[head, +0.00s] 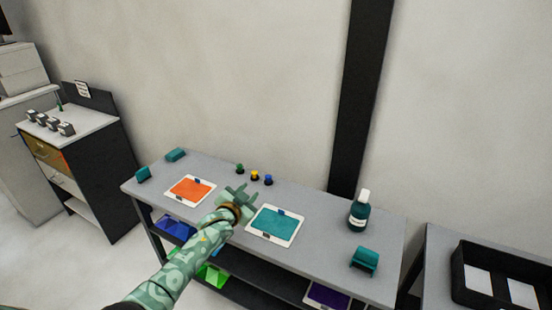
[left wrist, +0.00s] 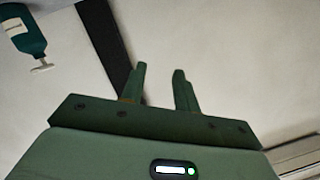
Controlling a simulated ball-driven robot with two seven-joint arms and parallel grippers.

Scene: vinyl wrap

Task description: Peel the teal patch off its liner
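The teal patch (head: 273,222) lies flat on its white liner (head: 258,233) on the grey table. A small dark blue tab (head: 282,212) shows at its far edge, and a small dark tab (head: 265,235) shows at its near edge. My left gripper (head: 240,190) is in the air, just left of and beyond the patch in the head view, apart from it. In the left wrist view its two fingers (left wrist: 158,72) stand apart with nothing between them. The patch is not in the left wrist view. My right gripper is in neither view.
An orange patch (head: 188,188) on a white liner lies to the left. Several small coloured knobs (head: 255,176) stand at the back. A teal bottle (head: 358,213) and teal block (head: 365,260) stand to the right. A black tray (head: 462,282) sits on another table.

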